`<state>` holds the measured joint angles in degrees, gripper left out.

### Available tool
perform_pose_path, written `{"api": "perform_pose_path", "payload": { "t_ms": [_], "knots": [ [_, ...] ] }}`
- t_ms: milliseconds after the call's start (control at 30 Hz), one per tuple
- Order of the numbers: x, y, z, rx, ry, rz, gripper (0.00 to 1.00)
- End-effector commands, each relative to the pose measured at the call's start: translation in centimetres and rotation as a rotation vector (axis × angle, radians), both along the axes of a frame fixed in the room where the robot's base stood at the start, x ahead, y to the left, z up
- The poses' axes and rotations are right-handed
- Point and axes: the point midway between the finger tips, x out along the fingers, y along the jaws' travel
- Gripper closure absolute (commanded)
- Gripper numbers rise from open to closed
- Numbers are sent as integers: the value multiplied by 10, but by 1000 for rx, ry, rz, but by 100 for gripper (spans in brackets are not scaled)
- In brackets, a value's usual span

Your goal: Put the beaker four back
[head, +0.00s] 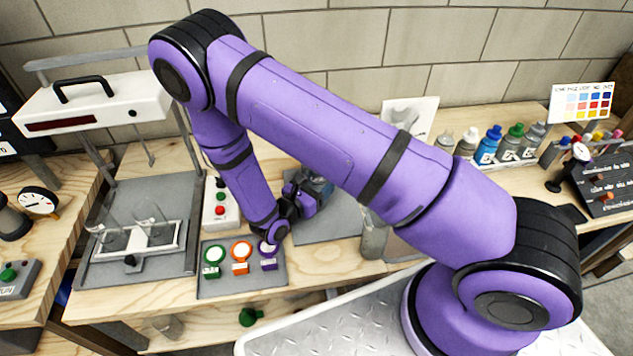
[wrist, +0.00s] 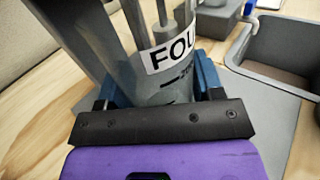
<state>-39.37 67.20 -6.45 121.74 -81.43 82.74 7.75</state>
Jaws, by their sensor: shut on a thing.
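Beaker four (wrist: 160,88) is a clear grey vessel with a white label reading "FOU" and dark marks below it, in the wrist view. My gripper (wrist: 158,92) is shut on it, with a blue finger on each side. The beaker looks tilted in that view, and its top is cut off. In the head view my gripper (head: 318,188) is over the back of a grey mat (head: 325,228), partly hidden by my purple arm. I cannot tell whether the beaker touches the mat.
A rack with two glass vessels (head: 155,232) stands at left under a white device (head: 90,105). A pad with coloured rings (head: 240,285) and a button box (head: 221,205) lie nearby. A glass container (head: 373,240) stands right of the mat. Several bottles (head: 487,145) line the back right.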

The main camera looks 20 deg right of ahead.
Motion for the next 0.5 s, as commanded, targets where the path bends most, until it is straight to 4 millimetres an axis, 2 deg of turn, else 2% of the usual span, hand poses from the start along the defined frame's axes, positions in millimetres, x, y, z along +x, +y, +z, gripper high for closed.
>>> {"api": "perform_pose_path", "payload": {
  "t_ms": [133, 233, 500],
  "knots": [
    [26, -6, 0, 2, -4, -2, 68],
    [23, -5, -14, -2, 1, -1, 68],
    [23, -5, -15, -1, 0, 0, 68]
  ]
}}
